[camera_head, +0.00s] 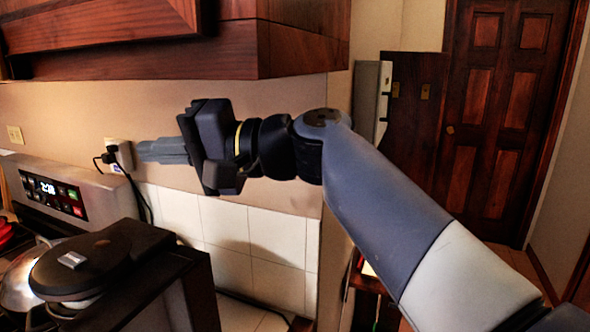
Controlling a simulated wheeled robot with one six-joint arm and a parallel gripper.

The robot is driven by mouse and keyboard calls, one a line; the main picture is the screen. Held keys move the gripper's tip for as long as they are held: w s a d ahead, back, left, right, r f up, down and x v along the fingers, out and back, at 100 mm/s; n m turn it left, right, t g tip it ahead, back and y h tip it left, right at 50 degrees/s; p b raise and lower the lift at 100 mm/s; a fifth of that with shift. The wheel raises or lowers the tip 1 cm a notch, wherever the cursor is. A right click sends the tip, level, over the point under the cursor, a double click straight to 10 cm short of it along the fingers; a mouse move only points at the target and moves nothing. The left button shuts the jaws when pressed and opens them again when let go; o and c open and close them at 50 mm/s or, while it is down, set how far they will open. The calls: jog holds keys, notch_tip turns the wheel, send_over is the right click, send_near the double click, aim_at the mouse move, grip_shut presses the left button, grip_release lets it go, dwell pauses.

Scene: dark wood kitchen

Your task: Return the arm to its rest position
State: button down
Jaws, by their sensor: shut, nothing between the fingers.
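My arm (385,195) reaches in from the lower right corner and stretches left across the picture. My gripper (145,151) points left, its grey fingers together and empty. In the picture its tips overlap the tan wall close to a wall outlet with a black plug (117,150); I cannot tell whether they touch. The gripper is above the white tiles and below the dark wood cabinet.
The wood cabinet (180,55) hangs above the gripper. A stove panel (55,195) and a black appliance (85,258) stand at lower left. White tiles (225,225) line the wall below. A dark wooden door (500,115) is at the back right.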

jog(key=w+d+m+p, duration=0.2)
jog(key=w+m+p, duration=0.1)
jog(key=w, duration=0.3)
jog(key=shift+d+m+y+p, duration=0.25)
jog(key=shift+m+y+p, duration=0.05)
jog(key=shift+y, duration=0.1)
jog(key=shift+s, duration=0.1)
